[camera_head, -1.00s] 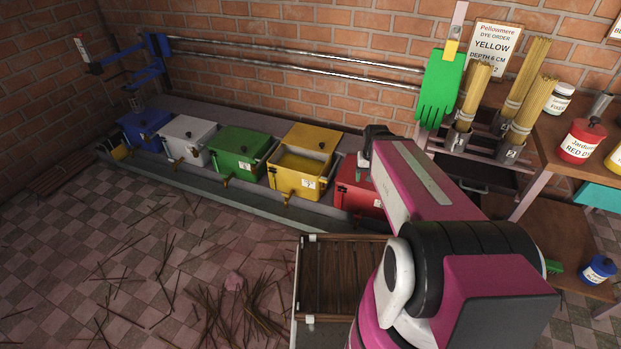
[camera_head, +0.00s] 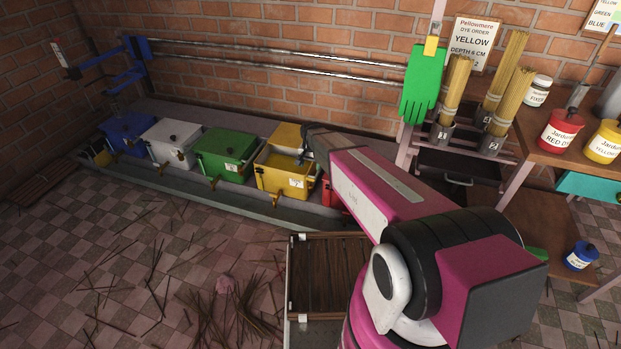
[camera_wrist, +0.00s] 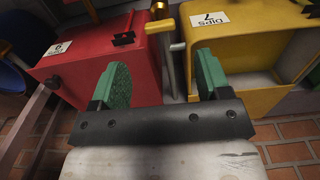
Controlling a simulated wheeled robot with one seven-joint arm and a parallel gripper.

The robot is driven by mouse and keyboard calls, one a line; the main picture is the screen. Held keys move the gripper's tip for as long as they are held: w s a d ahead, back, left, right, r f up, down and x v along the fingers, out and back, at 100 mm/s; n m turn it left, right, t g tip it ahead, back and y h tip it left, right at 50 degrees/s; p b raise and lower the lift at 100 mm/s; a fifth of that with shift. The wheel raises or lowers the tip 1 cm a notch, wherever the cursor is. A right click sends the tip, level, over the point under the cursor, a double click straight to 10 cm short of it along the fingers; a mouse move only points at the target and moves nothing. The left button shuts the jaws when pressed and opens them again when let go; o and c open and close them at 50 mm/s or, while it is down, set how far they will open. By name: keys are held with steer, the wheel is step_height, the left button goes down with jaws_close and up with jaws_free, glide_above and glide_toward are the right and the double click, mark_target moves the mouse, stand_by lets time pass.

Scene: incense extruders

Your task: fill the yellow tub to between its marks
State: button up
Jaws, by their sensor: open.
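The yellow tub (camera_head: 284,182) stands in the row of tubs along the back wall, with its lid up. Yellow shows inside it; the liquid's level and any marks cannot be made out. In the wrist view the yellow tub (camera_wrist: 240,98) is at the right, with an upside-down label reading "Dips 7". My gripper (camera_wrist: 162,80) is open, its green pads apart and nothing held between them. Beyond the pads, between the yellow and red tubs, are a brass tap (camera_wrist: 159,10) and pale rods. In the head view, my arm's end is at the yellow tub's right side.
The red tub (camera_wrist: 95,70) is close on the left in the wrist view. Green (camera_head: 225,155), white (camera_head: 170,140) and blue (camera_head: 126,135) tubs stand further left. A slatted wooden rack (camera_head: 328,280) is in front. A sign (camera_head: 474,45) reads yellow, depth 6 cm.

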mark_target(311, 182)
step_height(311, 182, down, 8)
stand_by(0.4)
steer(key=c, duration=0.9)
